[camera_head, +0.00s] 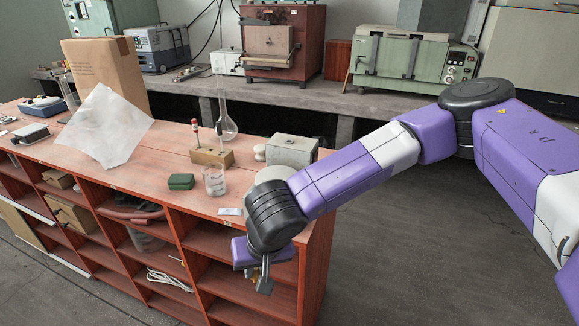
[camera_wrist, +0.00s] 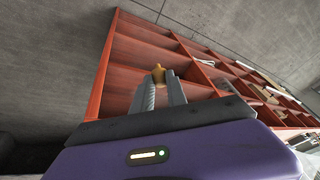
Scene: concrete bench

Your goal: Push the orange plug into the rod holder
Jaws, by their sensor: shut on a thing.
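The orange plug (camera_wrist: 158,73) shows in the wrist view between the tips of my gripper (camera_wrist: 160,88), which is shut on it. In the head view my gripper (camera_head: 264,283) hangs in front of the red shelf unit's open shelves, lower than its top; the plug cannot be made out there. The likely rod holder, a light wooden block (camera_head: 213,157), stands on the unit's top, up and to the left of my gripper and well apart from it. A thin rod with a red tip (camera_head: 195,124) stands upright at its left end. Its holes are too small to tell.
Around the block stand a glass beaker (camera_head: 214,180), a green box (camera_head: 181,181), a long-necked flask (camera_head: 227,127) and a grey box (camera_head: 292,151). A white sheet (camera_head: 105,127) and cardboard box (camera_head: 104,74) are further left. The floor right of the unit is clear.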

